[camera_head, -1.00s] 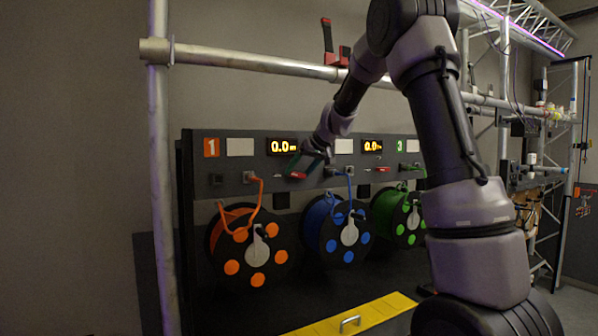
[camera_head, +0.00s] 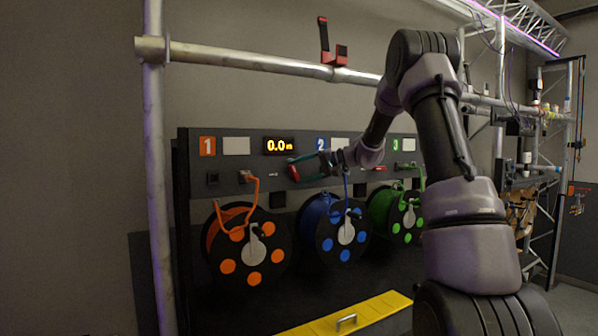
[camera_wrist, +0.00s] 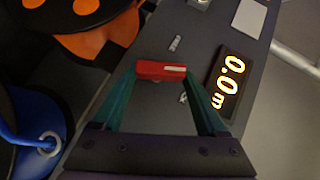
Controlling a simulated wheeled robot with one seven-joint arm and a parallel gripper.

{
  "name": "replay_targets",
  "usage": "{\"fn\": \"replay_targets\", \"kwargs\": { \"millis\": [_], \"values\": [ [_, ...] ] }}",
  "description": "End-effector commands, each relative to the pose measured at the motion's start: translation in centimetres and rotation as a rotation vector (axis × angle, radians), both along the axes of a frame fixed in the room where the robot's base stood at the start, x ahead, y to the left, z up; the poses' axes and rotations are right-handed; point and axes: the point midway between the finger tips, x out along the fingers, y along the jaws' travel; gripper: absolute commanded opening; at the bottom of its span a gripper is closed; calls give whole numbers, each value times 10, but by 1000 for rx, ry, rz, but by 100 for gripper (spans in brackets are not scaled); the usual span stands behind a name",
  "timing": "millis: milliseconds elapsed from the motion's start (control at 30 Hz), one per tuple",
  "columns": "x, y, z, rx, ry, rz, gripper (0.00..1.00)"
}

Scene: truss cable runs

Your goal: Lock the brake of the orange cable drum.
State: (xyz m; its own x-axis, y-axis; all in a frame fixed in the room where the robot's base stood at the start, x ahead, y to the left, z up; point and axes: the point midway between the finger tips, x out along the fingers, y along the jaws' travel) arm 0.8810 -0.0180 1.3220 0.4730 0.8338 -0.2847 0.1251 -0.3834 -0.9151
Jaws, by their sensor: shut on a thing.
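The orange cable drum (camera_head: 229,267), black-flanged with orange spots and a pale hub, hangs below panel label 1 in the head view. Part of it shows at the upper left of the wrist view (camera_wrist: 100,44). My gripper (camera_head: 297,171) is in front of the panel, above and right of this drum. In the wrist view its teal fingers (camera_wrist: 163,85) are shut on a small red handle (camera_wrist: 160,70). The red handle (camera_head: 293,173) also shows at the fingertips in the head view. How it joins the panel is hidden.
The blue drum (camera_head: 341,232) and green drum (camera_head: 401,222) hang to the right. A lit display (camera_head: 279,145) reads 0.0 m above the gripper. Another red handle (camera_head: 380,169) is farther right. A truss pipe (camera_head: 240,58) crosses above; a yellow strip (camera_head: 345,315) lies below.

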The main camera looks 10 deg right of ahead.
Motion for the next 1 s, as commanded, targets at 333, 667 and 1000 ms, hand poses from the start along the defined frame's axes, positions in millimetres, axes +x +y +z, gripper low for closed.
{"fn": "replay_targets", "kwargs": {
  "millis": [333,667,1000],
  "values": [
    [1,-3,-6,259,85,-1,19],
    [1,-4,-8,384,126,0,19],
    [1,-3,-9,410,135,-1,19]
  ]
}}
